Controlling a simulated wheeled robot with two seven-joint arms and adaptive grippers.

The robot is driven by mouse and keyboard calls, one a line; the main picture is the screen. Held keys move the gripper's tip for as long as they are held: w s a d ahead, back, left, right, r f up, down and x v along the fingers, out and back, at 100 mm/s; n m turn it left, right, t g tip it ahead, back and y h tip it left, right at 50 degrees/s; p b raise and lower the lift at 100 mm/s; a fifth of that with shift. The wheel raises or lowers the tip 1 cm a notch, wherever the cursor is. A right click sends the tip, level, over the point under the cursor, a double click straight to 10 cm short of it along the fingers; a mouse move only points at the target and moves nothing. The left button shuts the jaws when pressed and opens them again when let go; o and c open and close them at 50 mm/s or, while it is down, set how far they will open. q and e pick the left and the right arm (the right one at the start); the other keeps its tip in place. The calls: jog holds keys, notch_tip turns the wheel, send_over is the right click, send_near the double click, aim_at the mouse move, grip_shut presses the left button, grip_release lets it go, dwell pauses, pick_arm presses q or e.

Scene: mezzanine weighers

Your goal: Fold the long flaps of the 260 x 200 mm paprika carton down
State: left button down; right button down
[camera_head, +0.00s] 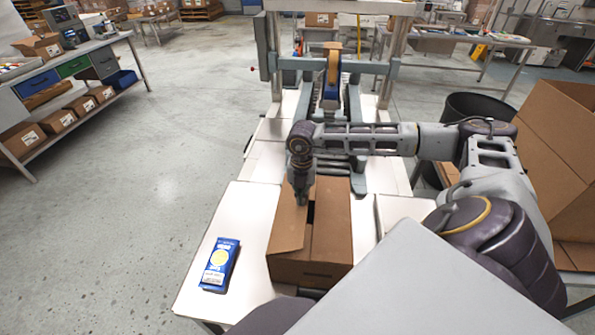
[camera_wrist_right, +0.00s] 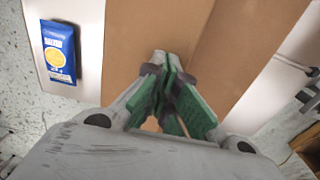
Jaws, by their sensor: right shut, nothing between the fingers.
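The brown paprika carton (camera_head: 310,272) stands on the white table in front of me. Its left long flap (camera_head: 286,228) lies inward over the top, looking slightly tilted. Its right long flap (camera_head: 334,215) lies about flat. A narrow dark gap shows between them toward the far end. My right gripper (camera_head: 301,201) points down at the far part of the top, at the left flap near the gap. It is shut and empty; whether it touches the cardboard I cannot tell. In the wrist view, the fingers (camera_wrist_right: 172,92) stand over the brown flaps (camera_wrist_right: 150,28). My left gripper is out of view.
A blue pouch with a yellow disc (camera_head: 219,265) lies on the table (camera_head: 196,299) left of the carton. A tape machine with rollers (camera_head: 331,85) stands behind. A large open carton (camera_head: 560,150) and a dark bin (camera_head: 480,107) are at right.

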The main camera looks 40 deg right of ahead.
aim_at(306, 202)
jog(key=shift+f, duration=0.1)
dwell(0.3)
jog(key=shift+s+d+f+b, duration=0.2)
jog(key=shift+f+b, duration=0.25)
jog(key=shift+f, duration=0.05)
jog(key=shift+s+d+f+b, duration=0.15)
jog(key=shift+s+f+b, duration=0.05)
jog(key=shift+f+b, duration=0.3)
jog(key=shift+s+d+f+b, duration=0.2)
jog(key=shift+f+b, duration=0.2)
jog(key=shift+f, duration=0.1)
